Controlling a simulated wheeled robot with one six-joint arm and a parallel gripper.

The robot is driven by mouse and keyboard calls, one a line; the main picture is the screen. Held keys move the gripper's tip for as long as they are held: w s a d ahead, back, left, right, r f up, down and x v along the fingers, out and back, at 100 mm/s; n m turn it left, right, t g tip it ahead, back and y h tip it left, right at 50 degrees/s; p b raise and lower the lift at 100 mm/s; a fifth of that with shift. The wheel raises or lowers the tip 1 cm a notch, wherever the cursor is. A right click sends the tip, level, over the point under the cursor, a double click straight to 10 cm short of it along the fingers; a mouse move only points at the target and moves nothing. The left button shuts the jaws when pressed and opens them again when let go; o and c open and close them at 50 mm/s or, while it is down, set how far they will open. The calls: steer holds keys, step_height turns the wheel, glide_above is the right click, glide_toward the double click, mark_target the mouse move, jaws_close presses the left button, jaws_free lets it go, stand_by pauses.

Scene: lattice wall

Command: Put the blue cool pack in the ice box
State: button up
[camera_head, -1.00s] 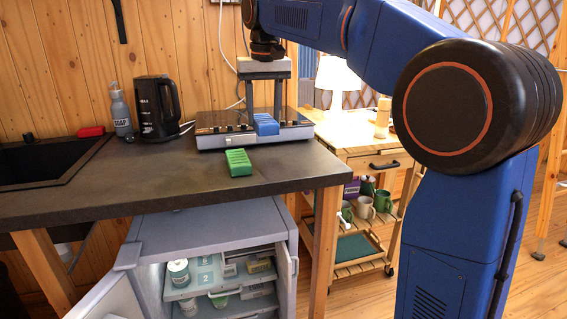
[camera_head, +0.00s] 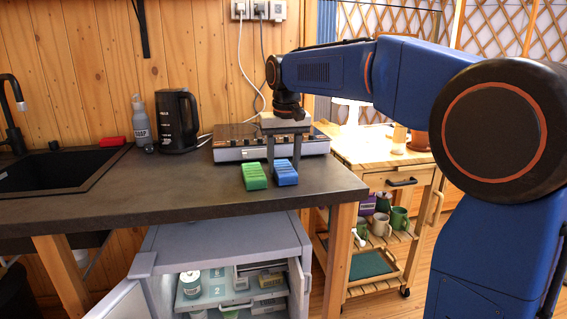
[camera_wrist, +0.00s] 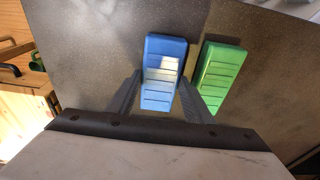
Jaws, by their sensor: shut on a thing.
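The blue cool pack (camera_head: 285,173) is at the front of the dark counter, right beside a green pack (camera_head: 255,177). My gripper (camera_head: 284,163) is above it, pointing down, its fingers closed on the pack's sides. In the wrist view the blue pack (camera_wrist: 164,58) lies between the two fingers (camera_wrist: 158,100), with the green pack (camera_wrist: 219,70) just to its right and apart. I cannot tell whether the blue pack touches the counter. The grey ice box (camera_head: 222,237) stands under the counter with its front open, showing shelves with jars and packages.
A hotplate (camera_head: 240,154) stands behind the packs, with a black kettle (camera_head: 177,122) and a soap bottle (camera_head: 141,122) to its left. The sink (camera_head: 55,170) is at far left. A wooden cart (camera_head: 365,158) with a lit lamp stands right. The counter's left front is clear.

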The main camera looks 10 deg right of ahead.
mark_target(285, 169)
steer(key=o, duration=1.2)
steer(key=shift+f, duration=0.1)
steer(key=r, duration=0.4)
steer(key=s+r, duration=0.1)
steer(key=r, duration=0.7)
steer(key=shift+s+r, duration=0.1)
steer(key=shift+s, duration=0.3)
